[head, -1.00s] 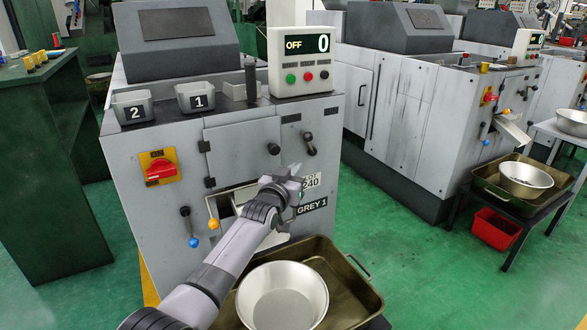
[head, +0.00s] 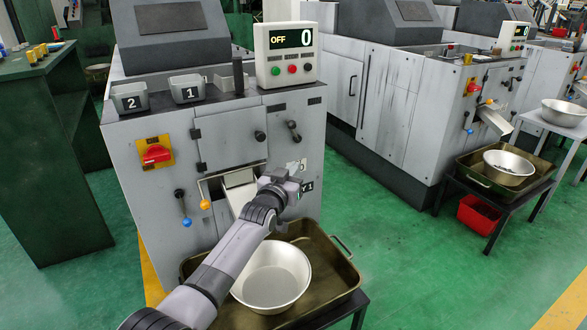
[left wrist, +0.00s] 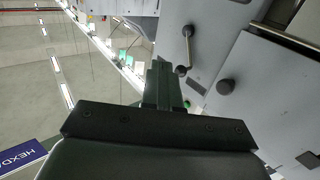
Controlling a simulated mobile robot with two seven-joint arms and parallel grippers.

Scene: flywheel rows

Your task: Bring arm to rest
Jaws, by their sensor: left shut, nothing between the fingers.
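My left arm reaches in from the bottom of the head view. Its gripper (head: 296,172) is shut and empty in front of the lower right of the grey machine (head: 225,145), partly covering its label. In the left wrist view the shut fingers (left wrist: 163,80) point towards the machine's front, with a lever handle (left wrist: 187,45) and a round knob (left wrist: 225,87) beyond them. I cannot tell from these views how close the fingers are to the panel. My right gripper is not in view.
Below my left arm, a steel bowl (head: 272,277) sits in a brass-coloured tray (head: 335,284) on a dark stand. The machine's chute (head: 240,190) is behind the forearm. A control box (head: 285,54) reads OFF and 0.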

